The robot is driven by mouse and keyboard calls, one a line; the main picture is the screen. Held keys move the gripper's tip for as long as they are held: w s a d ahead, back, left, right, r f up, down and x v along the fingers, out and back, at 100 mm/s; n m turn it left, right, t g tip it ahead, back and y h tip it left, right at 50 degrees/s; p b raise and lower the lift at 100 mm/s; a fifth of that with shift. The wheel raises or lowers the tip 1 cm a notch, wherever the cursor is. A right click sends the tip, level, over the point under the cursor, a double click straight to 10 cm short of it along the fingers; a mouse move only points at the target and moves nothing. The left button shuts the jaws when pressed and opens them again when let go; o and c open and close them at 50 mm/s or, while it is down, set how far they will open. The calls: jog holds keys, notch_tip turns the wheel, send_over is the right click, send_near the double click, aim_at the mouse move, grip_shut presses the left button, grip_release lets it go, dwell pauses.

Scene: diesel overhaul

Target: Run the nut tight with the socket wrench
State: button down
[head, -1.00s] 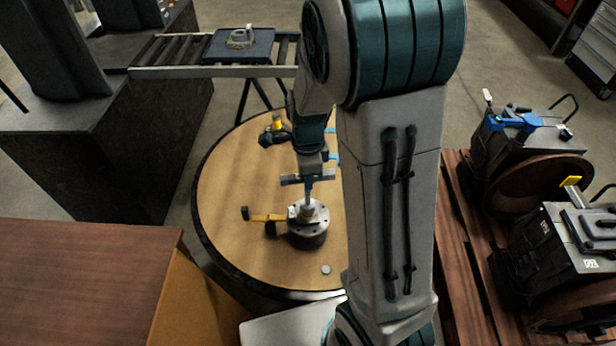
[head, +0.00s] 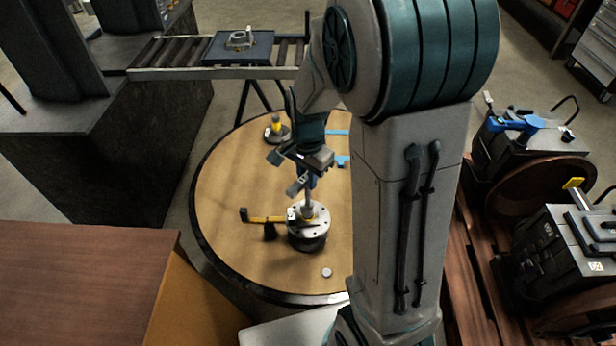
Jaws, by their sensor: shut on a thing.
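My gripper (head: 310,178) is shut on the socket wrench (head: 308,204), above the round wooden table. The wrench points down, close to upright, with its lower end at the top of a round grey metal part (head: 308,232) with a bolted flange. The nut cannot be made out; the wrench's end covers that spot. Whether the socket sits fully over it is too small to tell.
A small grey disc (head: 326,272) lies in front. A black-and-yellow item (head: 277,129) stands at the table's back. The wooden table (head: 225,185) is clear at left.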

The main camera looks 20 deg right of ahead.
jog(key=n+b, duration=0.1)
jog(key=n, duration=0.3)
jog(key=shift+n, duration=0.4)
jog(key=n, duration=0.4)
jog(key=shift+n, duration=0.4)
jog(key=n, duration=0.4)
jog(key=shift+n+b, duration=0.3)
jog(key=shift+b, duration=0.1)
jog(key=n, duration=0.5)
